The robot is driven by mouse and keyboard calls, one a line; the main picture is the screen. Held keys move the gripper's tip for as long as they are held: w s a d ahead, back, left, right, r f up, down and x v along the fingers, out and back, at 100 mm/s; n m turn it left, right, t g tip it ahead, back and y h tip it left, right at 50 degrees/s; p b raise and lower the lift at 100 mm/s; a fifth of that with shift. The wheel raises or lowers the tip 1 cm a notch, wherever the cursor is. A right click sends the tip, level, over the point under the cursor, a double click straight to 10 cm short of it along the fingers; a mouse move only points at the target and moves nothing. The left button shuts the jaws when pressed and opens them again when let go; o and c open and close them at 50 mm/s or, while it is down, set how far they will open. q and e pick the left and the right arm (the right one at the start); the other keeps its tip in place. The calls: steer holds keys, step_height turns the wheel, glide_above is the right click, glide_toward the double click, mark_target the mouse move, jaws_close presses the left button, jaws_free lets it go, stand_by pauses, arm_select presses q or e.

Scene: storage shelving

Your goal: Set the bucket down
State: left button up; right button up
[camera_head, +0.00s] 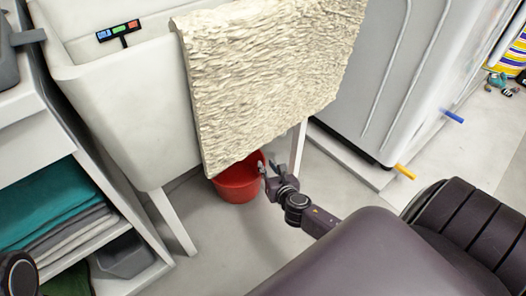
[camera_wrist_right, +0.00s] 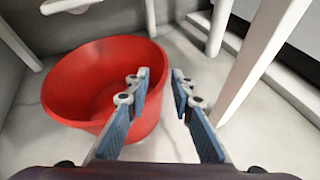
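The red bucket (camera_head: 236,185) stands upright on the floor under the hanging cream textured mat (camera_head: 265,75), which hides its upper back part in the head view. In the right wrist view the bucket (camera_wrist_right: 85,75) looks empty and fills the left side. My right gripper (camera_head: 266,172) is at the bucket's right side. In the wrist view its fingertips (camera_wrist_right: 160,84) are apart, with the bucket's right rim edge showing between them. A strip of floor shows beside the right finger, so it does not look clamped.
A white sink (camera_head: 125,110) on legs stands behind and left of the bucket. Shelves with folded towels (camera_head: 50,215) are at the left. A white appliance (camera_head: 395,70) stands at the right on a low plinth. A white leg (camera_head: 298,147) is close to my right gripper.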

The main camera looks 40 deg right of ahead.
steer(key=p+v, duration=0.1)
steer(key=v, duration=0.3)
steer(key=shift+s, duration=0.1)
stand_by(0.5)
